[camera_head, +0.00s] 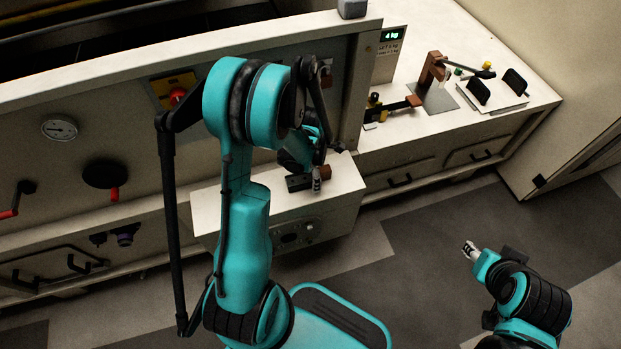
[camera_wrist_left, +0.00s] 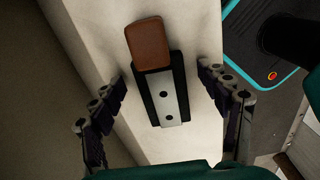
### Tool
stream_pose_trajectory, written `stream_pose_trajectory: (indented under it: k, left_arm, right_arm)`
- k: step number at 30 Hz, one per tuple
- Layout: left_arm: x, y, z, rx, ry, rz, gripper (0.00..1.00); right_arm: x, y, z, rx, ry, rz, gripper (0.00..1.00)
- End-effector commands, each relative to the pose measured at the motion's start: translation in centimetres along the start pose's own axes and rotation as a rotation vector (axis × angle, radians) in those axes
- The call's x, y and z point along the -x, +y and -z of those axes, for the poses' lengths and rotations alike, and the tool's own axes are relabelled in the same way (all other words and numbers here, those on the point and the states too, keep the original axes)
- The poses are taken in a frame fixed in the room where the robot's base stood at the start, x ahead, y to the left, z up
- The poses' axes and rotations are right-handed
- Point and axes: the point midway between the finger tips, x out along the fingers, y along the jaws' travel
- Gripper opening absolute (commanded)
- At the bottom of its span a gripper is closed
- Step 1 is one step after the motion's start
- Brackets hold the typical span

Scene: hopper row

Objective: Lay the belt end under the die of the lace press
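A brown piece, perhaps the belt end, lies against a dark block with a pale two-holed metal strip in the left wrist view; the brown piece (camera_wrist_left: 148,43) is above the strip (camera_wrist_left: 167,101). Both rest on a pale ledge. The brown piece (camera_head: 325,171) and dark block (camera_head: 297,184) also show in the head view, partly hidden by my left arm. My left gripper (camera_wrist_left: 168,108) is open, its fingers apart on either side of the strip, not visibly touching it. A brown upright frame with a lever, perhaps the lace press (camera_head: 432,70), stands on the right counter. My right gripper (camera_head: 470,250) is over the floor.
The pale ledge (camera_head: 345,190) juts from the cabinet. The right counter (camera_head: 375,140) carries a brown strip with a black and yellow fitting (camera_head: 390,106), a tray with black uprights (camera_head: 495,97) and a green display (camera_head: 389,36). Floor at right is clear.

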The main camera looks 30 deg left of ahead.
Motion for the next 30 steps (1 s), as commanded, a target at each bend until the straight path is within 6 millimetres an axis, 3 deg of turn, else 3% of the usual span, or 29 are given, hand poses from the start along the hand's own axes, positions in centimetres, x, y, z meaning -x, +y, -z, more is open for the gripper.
stream_pose_trajectory:
  k: [1, 6, 19, 26, 30]
  left_arm:
    - [0.0, 0.0, 0.0, 0.0, 0.0, 0.0, 0.63]
    - [0.0, 0.0, 0.0, 0.0, 0.0, 0.0, 0.18]
    - [0.8, 0.0, 0.0, 0.0, 0.0, 0.0, 0.18]
    - [4.4, 0.0, 0.0, 0.0, 0.0, 0.0, 0.18]
    - [6.2, -2.9, -0.4, -0.005, 0.0, 0.0, 0.18]
  right_arm:
    - [0.0, 0.0, 0.0, 0.0, 0.0, 0.0, 0.4]
    - [0.0, 0.0, 0.0, 0.0, 0.0, 0.0, 0.4]
    - [0.4, 0.0, 0.3, 0.0, 0.0, 0.0, 0.4]
    - [2.1, 0.0, 1.5, 0.0, 0.0, 0.0, 0.4]
    - [3.0, 0.0, 2.1, 0.0, 0.0, 0.0, 0.4]
